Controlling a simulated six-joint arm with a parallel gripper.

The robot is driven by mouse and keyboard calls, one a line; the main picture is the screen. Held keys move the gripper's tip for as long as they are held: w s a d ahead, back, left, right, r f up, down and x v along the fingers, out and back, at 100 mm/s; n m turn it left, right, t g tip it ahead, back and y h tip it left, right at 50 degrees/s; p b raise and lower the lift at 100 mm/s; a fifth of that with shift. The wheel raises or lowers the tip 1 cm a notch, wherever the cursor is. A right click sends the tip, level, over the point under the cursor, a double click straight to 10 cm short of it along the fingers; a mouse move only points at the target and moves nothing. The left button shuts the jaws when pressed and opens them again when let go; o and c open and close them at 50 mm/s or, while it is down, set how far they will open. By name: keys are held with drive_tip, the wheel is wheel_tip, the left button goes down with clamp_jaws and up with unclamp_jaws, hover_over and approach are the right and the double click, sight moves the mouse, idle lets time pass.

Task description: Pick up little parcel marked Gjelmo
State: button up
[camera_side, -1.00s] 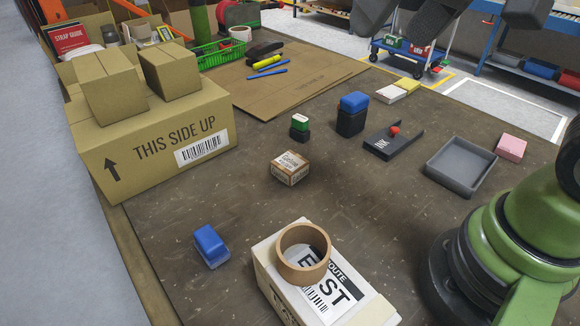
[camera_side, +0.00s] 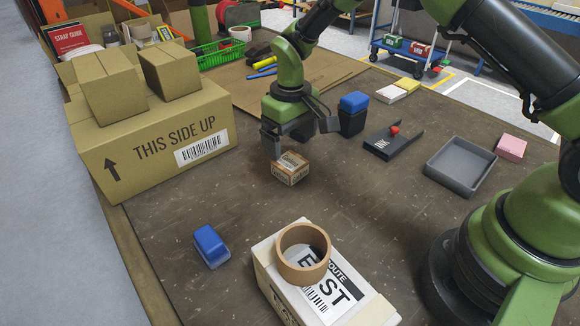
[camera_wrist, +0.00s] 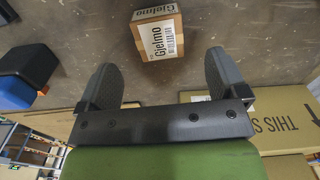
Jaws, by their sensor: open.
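The little parcel marked Gjelmo (camera_side: 290,169) is a small brown cardboard box with a white label, resting on the dark worktop in the middle of the side view. It also shows in the wrist view (camera_wrist: 158,33), upper middle, with "Gjelmo" readable on two faces. My gripper (camera_side: 303,142) is above and just behind the parcel, open and empty. In the wrist view my gripper's two fingers (camera_wrist: 163,75) stand wide apart, and the parcel lies beyond their tips, roughly centred between them. I see no contact with it.
A blue-and-black container (camera_side: 352,113) stands close right of my gripper. A grey tray (camera_side: 461,166) and pink block (camera_side: 511,148) lie further right. A tape roll (camera_side: 303,253) sits on a white box (camera_side: 268,260) in front. A big carton (camera_side: 150,150) stands left.

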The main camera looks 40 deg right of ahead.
sight(290, 162)
wheel_tip(290, 162, down, 7)
drive_tip(key=shift+w+f, duration=0.15)
drive_tip(key=shift+f, duration=0.05)
drive_tip(key=c, duration=1)
